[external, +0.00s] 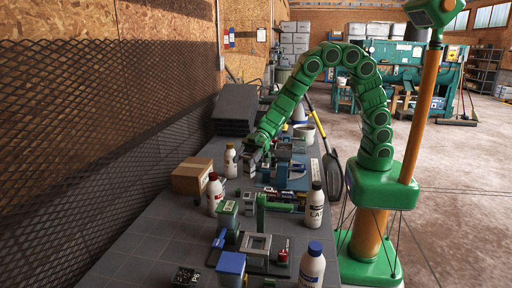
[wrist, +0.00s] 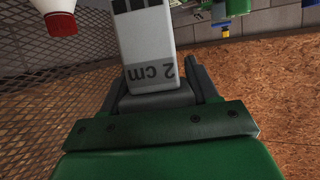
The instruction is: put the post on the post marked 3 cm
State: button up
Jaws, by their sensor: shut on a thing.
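My gripper (wrist: 156,84) is shut on a light grey post (wrist: 146,45) marked "2 cm". The label reads upside down in the wrist view, and the post stands out between the two dark fingers. In the external view my gripper (external: 254,147) is over the far half of the bench, with the small grey post (external: 249,161) below it. I cannot make out a marking of 3 cm in either view. The post's far end is cut off by the top of the wrist view.
The bench (external: 142,240) holds a cardboard box (external: 190,178), a red-capped bottle (external: 215,195), a yellow-capped bottle (external: 230,163), a black-capped bottle (external: 313,210) and a blue-capped bottle (external: 312,268). A grey square frame (external: 257,242) stands near the front. A mesh wall (external: 80,130) borders the left.

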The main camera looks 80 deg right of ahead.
aim_at(248, 177)
jog(key=shift+f, duration=4.35)
jog(key=shift+f, duration=0.1)
jog(key=o, duration=1.1)
jog(key=shift+d+r, duration=0.15)
jog(key=shift+r, duration=0.05)
jog(key=v, duration=1.1)
jog(key=shift+s+d+r, duration=0.1)
jog(key=shift+s+d, duration=0.1)
jog(key=shift+d, duration=0.1)
